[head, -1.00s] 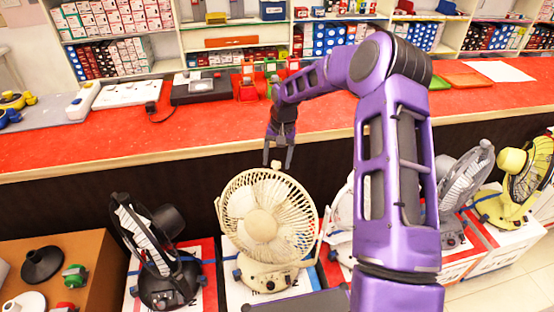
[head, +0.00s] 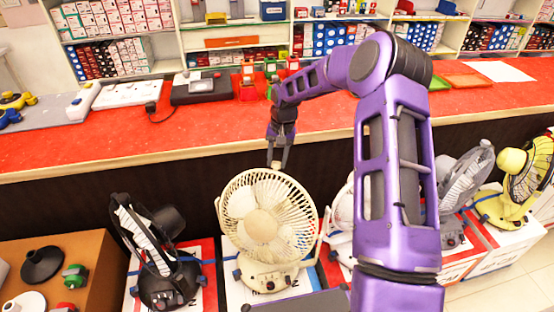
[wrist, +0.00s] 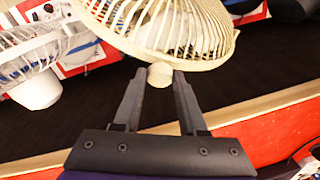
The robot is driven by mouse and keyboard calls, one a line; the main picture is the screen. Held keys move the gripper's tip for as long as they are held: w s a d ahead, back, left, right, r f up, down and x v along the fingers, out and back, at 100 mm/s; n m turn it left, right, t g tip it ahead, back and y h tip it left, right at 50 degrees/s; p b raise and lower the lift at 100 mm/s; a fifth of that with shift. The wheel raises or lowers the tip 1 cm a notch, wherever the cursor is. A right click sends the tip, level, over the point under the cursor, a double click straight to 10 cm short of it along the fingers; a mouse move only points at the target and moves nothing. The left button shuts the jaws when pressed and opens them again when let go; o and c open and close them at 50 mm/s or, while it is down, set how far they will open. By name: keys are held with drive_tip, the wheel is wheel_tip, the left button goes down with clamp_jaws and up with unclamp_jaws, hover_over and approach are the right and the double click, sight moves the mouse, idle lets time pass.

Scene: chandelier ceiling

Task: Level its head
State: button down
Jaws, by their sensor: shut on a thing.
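The cream desk fan (head: 262,222) stands in the middle of the front row, its round cage facing my head camera and seeming to lean back a little. Its base (head: 268,276) has a dial and sits on a box. My gripper (head: 277,160) reaches down behind the top of the cage. In the wrist view the fan's cage (wrist: 165,28) fills the top, and my gripper (wrist: 160,76) is shut on the small round knob (wrist: 160,74) at the back of its head, one finger on each side.
A black fan (head: 155,250) stands to the left. A white fan (head: 342,215), partly behind my arm, a grey fan (head: 465,190) and a yellow fan (head: 528,170) stand to the right. A red counter (head: 190,130) with small goods runs behind the row.

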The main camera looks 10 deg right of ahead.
idle(0.8)
drive_tip(key=shift+s+a+r+b, duration=0.15)
drive_tip(key=shift+s+a+b, duration=0.15)
drive_tip(key=shift+b, duration=0.25)
drive_tip(key=shift+s+a+r+t+h+b, duration=0.15)
drive_tip(key=shift+s+a+t+h+b, duration=0.1)
drive_tip(key=shift+s+a+t+b, duration=0.25)
drive_tip(key=shift+s+a+r+t+h+b, duration=0.15)
drive_tip(key=shift+s+a+t+h+b, duration=0.15)
drive_tip(key=shift+s+b, duration=0.4)
drive_tip(key=s+a+b, duration=0.2)
drive_tip(key=s+a, duration=0.1)
drive_tip(key=s, duration=0.2)
drive_tip(key=shift+s+a+r+t+b, duration=0.15)
drive_tip(key=shift+a+r+t+b, duration=0.05)
drive_tip(key=shift+r+t+b, duration=0.15)
drive_tip(key=shift+c, duration=2.3)
unclamp_jaws()
drive_tip(key=shift+a+r, duration=0.1)
